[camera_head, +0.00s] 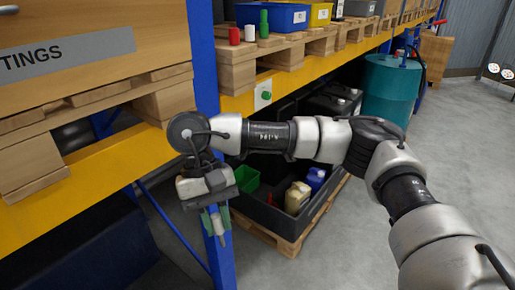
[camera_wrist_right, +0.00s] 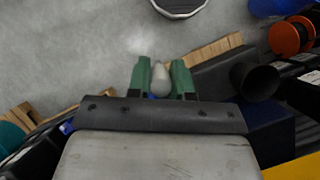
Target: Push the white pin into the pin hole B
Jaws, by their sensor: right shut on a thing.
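My right gripper (camera_head: 217,222) hangs fingers-down in front of the blue rack post in the head view. Its green fingers also show in the right wrist view (camera_wrist_right: 160,80). They are shut on a pale grey-white, round-ended piece (camera_wrist_right: 160,78), which looks like the white pin; it sticks out below the fingertips in the head view (camera_head: 222,226). Most of its length is hidden between the fingers. I cannot make out pin hole B in either view. My left gripper is not in view.
Red (camera_head: 234,36), white (camera_head: 249,32) and green (camera_head: 264,24) cylinders stand on the shelf pallet. A white plate with a green button (camera_head: 264,95) is on the yellow beam. A black tray (camera_head: 272,215) with bottles lies below. Grey floor is clear at right.

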